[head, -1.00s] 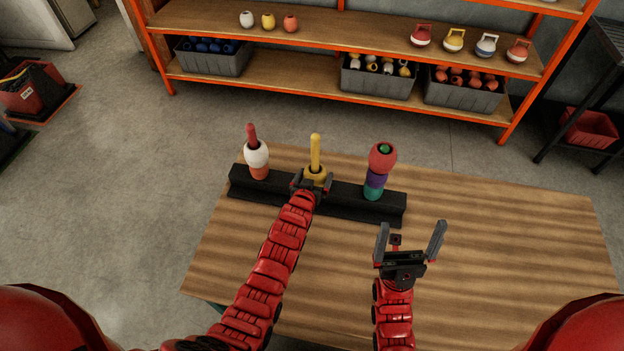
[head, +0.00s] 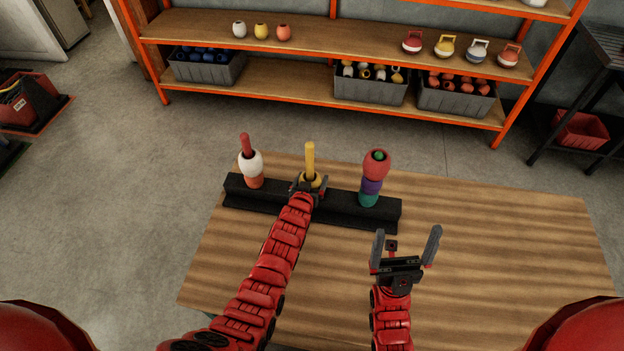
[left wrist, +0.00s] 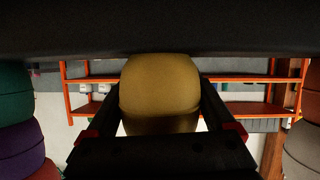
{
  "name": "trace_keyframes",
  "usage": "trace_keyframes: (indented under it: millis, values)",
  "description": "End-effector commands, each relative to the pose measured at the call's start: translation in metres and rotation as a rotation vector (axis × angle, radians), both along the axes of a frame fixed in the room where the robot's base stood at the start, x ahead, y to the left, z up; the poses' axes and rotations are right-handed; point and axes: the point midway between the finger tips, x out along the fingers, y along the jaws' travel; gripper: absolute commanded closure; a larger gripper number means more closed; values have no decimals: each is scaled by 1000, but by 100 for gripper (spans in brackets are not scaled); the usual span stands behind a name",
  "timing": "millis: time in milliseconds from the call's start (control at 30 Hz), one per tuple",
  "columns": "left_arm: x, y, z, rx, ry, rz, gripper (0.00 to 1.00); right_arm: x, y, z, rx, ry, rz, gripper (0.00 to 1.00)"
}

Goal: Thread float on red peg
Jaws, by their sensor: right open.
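The red peg (head: 245,144) stands at the left end of the black rack (head: 240,207), with an orange float (head: 254,182) under a white float (head: 251,163). The yellow peg (head: 310,158) stands in the middle with a yellow float (head: 311,178) low on it. My left gripper (head: 308,187) is at that yellow float, its fingers closed against both sides; the float also fills the middle of the left wrist view (left wrist: 160,88). The right stack has a red float (head: 376,163), a purple float (head: 371,186) and a green float (head: 368,200). My right gripper (head: 406,250) is open and empty above the table.
The wooden table (head: 500,250) is bare to the right of the rack. Behind it, an orange-framed shelf (head: 300,72) carries loose floats and grey bins (head: 205,68). A dark stand (head: 590,90) is at the far right.

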Motion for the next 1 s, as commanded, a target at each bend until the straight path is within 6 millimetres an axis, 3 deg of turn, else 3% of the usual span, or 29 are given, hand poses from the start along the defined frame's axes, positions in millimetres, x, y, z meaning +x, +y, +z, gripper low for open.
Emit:
trace_keyframes:
  millis: [33, 100, 133, 400, 467, 667, 1000]
  values:
    - [0, 0, 0, 0, 0, 0, 58, 0, 0, 0, 0, 0, 0, 0]
    - [0, 0, 0, 0, 0, 0, 69, 0, 0, 0, 0, 0, 0, 0]
    - [0, 0, 0, 0, 0, 0, 18, 0, 0, 0, 0, 0, 0, 0]
    - [0, 0, 0, 0, -1, 0, 66, 0, 0, 0, 0, 0, 0, 0]
    - [0, 0, 0, 0, -1, 0, 75, 0, 0, 0, 0, 0, 0, 0]
    - [0, 0, 5, 0, -1, 0, 75, 0, 0, 4, 0, 0, 0, 0]
    - [0, 0, 34, -2, -2, 0, 75, 0, 0, 28, 0, 0, 0, 0]
